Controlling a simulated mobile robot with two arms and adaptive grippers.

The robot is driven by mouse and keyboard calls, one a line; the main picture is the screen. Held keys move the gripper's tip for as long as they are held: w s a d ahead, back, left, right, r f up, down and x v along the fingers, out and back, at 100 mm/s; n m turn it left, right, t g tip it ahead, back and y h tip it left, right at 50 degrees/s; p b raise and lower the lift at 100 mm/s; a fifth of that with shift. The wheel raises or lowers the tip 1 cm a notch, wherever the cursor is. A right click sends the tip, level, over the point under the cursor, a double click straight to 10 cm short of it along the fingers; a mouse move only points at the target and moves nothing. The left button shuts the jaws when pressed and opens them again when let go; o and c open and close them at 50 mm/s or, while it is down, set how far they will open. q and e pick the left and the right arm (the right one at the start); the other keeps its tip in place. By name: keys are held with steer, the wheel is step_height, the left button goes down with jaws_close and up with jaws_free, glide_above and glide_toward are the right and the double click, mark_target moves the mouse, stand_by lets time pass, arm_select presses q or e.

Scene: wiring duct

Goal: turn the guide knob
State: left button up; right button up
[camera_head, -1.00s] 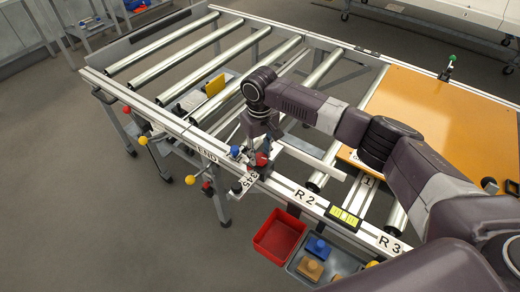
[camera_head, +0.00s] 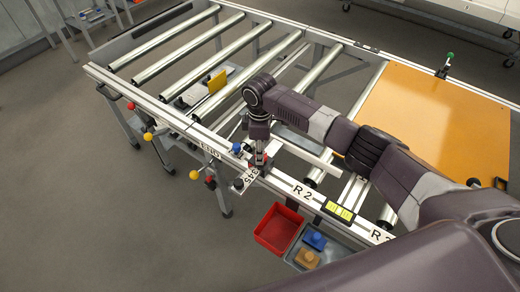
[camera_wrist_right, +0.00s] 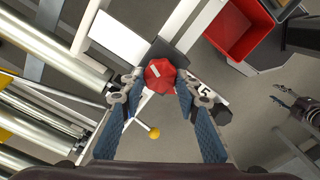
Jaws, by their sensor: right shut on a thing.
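The guide knob is a red lobed knob (camera_wrist_right: 160,74) at the table's front rail, beside the number scale (camera_wrist_right: 205,91). In the head view it shows only partly at the tip of my right gripper (camera_head: 259,160), which points down over it. In the right wrist view, the fingertips of the right gripper (camera_wrist_right: 162,88) are on both sides of the knob, shut on it. A pale mark shows on the knob's top. At the right edge of the wrist view, a dark jointed shape (camera_wrist_right: 290,103) looks like my left gripper; its jaws are unclear.
A blue knob (camera_head: 236,148) stands just left of my right gripper. Yellow-ball levers (camera_head: 148,136) stick out from the front rail. A red bin (camera_head: 278,229) and a grey tray (camera_head: 330,238) hang in front. An orange panel (camera_head: 440,125) lies on the rollers at the right.

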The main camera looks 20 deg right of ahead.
steer(key=n, duration=0.3)
steer(key=shift+r+n, duration=0.1)
steer(key=shift+n, duration=0.3)
steer(key=n, duration=0.4)
steer(key=shift+n+p, duration=0.3)
steer(key=n, duration=0.4)
steer(key=shift+s, duration=0.1)
steer(key=n+b, duration=0.1)
steer(key=n, duration=0.4)
steer(key=shift+d, duration=0.1)
steer(key=o, duration=1.2)
steer(key=shift+c, duration=0.2)
steer(key=shift+s, duration=0.1)
step_height(320, 180, up, 12)
